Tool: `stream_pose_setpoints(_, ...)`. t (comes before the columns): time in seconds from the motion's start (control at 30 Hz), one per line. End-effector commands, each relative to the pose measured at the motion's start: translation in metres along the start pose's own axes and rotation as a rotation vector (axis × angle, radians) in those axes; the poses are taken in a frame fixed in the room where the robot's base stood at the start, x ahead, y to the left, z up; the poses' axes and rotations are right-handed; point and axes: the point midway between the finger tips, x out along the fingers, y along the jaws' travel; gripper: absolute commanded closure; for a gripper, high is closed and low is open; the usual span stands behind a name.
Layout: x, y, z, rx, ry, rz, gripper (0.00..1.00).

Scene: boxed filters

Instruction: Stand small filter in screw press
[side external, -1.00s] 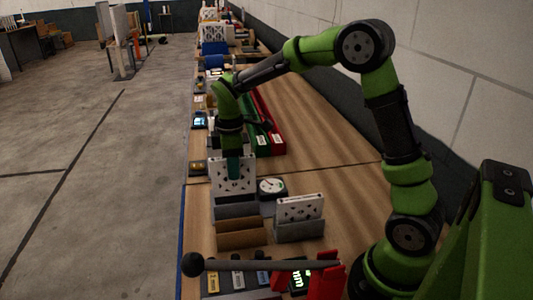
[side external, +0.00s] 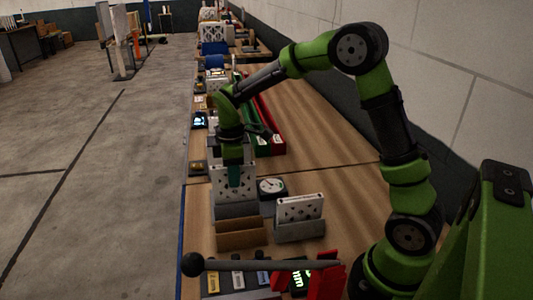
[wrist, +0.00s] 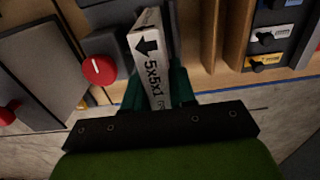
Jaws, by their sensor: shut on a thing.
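My gripper (side external: 234,182) is shut on a small white filter with dark spots (side external: 248,178). In the wrist view, the gripper (wrist: 158,92) has teal fingers on either side of the filter's narrow edge (wrist: 152,65), which reads "5x5x1" beside a black arrow. In the side view the filter is upright, just behind or above a grey holder (side external: 236,211). I cannot tell whether its hidden lower edge touches anything. I cannot tell for certain which fixture is the screw press.
A brown slotted holder (side external: 240,234) stands in front. A grey holder (side external: 299,231) with another white filter (side external: 300,208) stands right, near a dial gauge (side external: 271,186). A red device with a long black-knobbed lever (side external: 265,264) crosses the foreground.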

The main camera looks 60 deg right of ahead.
Motion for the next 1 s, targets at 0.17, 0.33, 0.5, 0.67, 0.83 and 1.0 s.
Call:
stream_pose_setpoints(0.17, 0.000, 0.000, 0.000, 0.000, 0.000, 0.000, 1.00)
stream_pose_setpoints(0.33, 0.003, 0.000, 0.000, 0.000, -0.001, 0.000, 1.00)
stream_pose_setpoints(0.5, 0.008, 0.000, 0.000, 0.000, -0.001, -0.001, 1.00)
stream_pose_setpoints(0.67, 0.013, 0.000, 0.000, 0.000, 0.000, 0.000, 1.00)
stream_pose_setpoints(0.83, 0.018, 0.000, 0.000, 0.000, -0.001, -0.001, 1.00)
stream_pose_setpoints(1.0, 0.024, 0.000, 0.000, 0.000, -0.001, -0.001, 1.00)
